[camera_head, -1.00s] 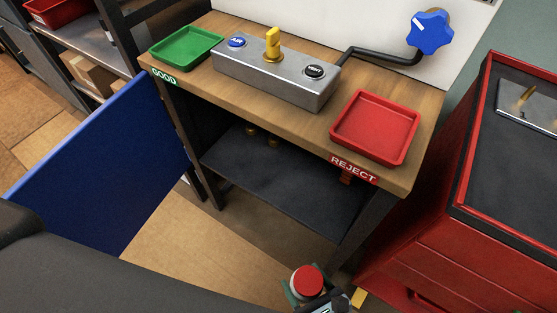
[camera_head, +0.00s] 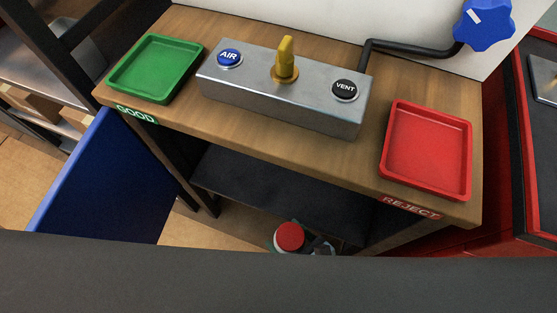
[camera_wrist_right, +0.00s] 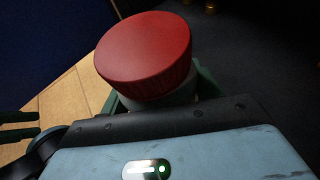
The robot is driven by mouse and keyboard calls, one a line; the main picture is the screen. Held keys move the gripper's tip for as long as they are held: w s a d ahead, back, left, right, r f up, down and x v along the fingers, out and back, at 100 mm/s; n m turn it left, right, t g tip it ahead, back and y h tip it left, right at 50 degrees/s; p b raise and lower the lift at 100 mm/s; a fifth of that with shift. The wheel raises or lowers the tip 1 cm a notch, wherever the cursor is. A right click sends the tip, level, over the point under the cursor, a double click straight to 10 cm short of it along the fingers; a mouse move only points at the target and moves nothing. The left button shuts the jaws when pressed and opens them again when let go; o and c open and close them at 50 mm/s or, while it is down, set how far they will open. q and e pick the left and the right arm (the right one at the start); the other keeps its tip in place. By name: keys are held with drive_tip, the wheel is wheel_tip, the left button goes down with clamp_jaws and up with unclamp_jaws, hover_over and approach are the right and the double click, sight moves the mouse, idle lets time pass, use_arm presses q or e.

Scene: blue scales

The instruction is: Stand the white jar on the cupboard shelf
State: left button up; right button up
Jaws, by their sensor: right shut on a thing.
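The jar (camera_head: 289,237) shows mostly as a red ribbed lid, with a little of its pale body below; it appears near the front edge of the dark shelf under the bench. In the right wrist view the jar's lid (camera_wrist_right: 145,48) fills the upper middle, somewhat tilted in the picture. My right gripper (camera_wrist_right: 162,96) is shut on the jar's body, its green fingers on either side. The cupboard shelf (camera_head: 270,190) is a dark board below the worktop. Whether the jar is over it or in front of it, I cannot tell.
A blue panel (camera_head: 100,180) stands at the left of the shelf opening. The worktop (camera_head: 300,145) above carries a green tray (camera_head: 155,68), a metal control box (camera_head: 280,98) and a red tray (camera_head: 427,150). A red cabinet (camera_head: 508,190) stands at the right.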

use_arm(q)
drive_tip(key=shift+w+a, duration=0.25)
drive_tip(key=shift+w, duration=0.05)
use_arm(e)
drive_tip(key=shift+w+a, duration=0.25)
drive_tip(key=shift+w, duration=0.05)
drive_tip(key=shift+w, duration=0.1)
